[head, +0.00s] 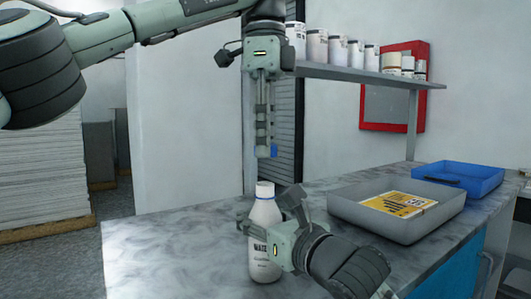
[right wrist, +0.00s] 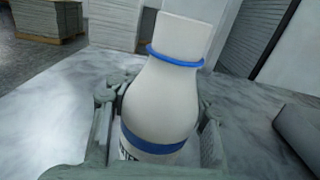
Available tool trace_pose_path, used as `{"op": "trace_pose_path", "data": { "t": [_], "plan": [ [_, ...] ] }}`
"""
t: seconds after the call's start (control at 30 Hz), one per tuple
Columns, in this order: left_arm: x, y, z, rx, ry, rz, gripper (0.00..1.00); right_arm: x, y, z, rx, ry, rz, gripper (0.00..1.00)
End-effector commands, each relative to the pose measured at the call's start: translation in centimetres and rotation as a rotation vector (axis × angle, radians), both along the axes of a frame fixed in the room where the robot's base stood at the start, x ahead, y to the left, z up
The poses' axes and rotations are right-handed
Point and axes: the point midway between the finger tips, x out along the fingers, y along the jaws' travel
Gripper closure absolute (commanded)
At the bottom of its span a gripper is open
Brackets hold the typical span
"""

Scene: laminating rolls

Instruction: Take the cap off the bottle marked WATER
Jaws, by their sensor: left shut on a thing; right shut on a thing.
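A white bottle (head: 264,238) stands upright on the marbled counter, its dark label lettering partly visible in the head view. My right gripper (head: 262,232) is shut around its body. In the right wrist view the bottle (right wrist: 162,105) sits between the fingers, with a blue band low down and a blue ring below its plain white top (right wrist: 183,35). My left gripper (head: 265,152) points down above the bottle, clear of its top.
A grey tray (head: 345,205) with a yellow label sheet (head: 398,204) and a blue tray (head: 478,178) stand to the right on the counter (head: 160,250). A shelf (head: 375,75) with several white containers runs behind. The counter left of the bottle is clear.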

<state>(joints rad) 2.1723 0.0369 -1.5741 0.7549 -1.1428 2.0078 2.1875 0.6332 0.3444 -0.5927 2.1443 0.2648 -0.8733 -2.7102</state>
Motion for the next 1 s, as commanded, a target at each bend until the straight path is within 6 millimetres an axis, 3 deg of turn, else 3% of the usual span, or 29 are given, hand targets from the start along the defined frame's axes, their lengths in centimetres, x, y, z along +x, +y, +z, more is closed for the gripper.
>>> {"op": "trace_pose_path", "data": {
  "t": [0.2, 0.23, 0.5, 0.83, 1.0],
  "plan": [
    [0.0, 0.0, 0.1, 0.001, 0.001, 0.0, 1.0, 0.0, 0.0, 0.0, -0.001, 0.0, -0.001, 1.0],
    [0.0, 0.0, 0.1, 0.001, 0.001, 0.0, 1.0, 0.0, 0.0, 0.0, -0.001, 0.0, -0.001, 0.62],
    [0.0, 0.0, 0.1, 0.001, 0.001, 0.001, 1.0, 0.0, 0.0, 0.0, -0.001, 0.001, 0.0, 0.29],
    [0.0, 0.0, 0.1, 0.001, 0.001, 0.001, 1.0, -0.2, -0.1, 0.0, -0.001, -0.001, 0.0, 0.29],
    [0.0, 0.0, 0.1, 0.001, 0.001, 0.001, 1.0, -1.7, -1.3, -0.1, -0.003, -0.001, -0.001, 0.29]
  ]
}}
